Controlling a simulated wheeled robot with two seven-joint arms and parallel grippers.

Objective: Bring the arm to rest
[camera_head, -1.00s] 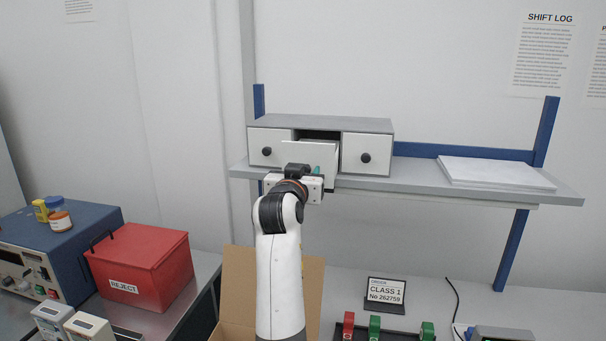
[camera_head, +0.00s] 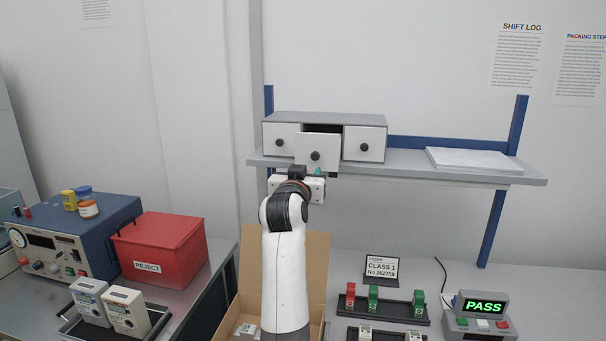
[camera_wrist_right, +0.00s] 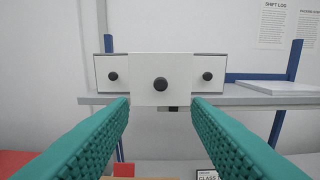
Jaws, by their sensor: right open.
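My right arm (camera_head: 287,265) reaches up from the bottom middle of the head view toward the shelf. Its gripper (camera_head: 317,171) is at the shelf's front edge, just below the middle drawer (camera_head: 318,144), which is pulled out. In the right wrist view the two teal fingers of the gripper (camera_wrist_right: 160,102) are spread with nothing between them. The middle drawer's black knob (camera_wrist_right: 160,84) shows beyond and slightly above the fingertips, apart from them. My left gripper is in neither view.
The shelf (camera_head: 400,170) carries the drawer unit (camera_head: 335,119) and a paper stack (camera_head: 472,160). An open cardboard box (camera_head: 316,268) stands beside my arm. A red reject bin (camera_head: 160,248) is at left. Meter racks and a tester showing PASS (camera_head: 482,306) are at lower right.

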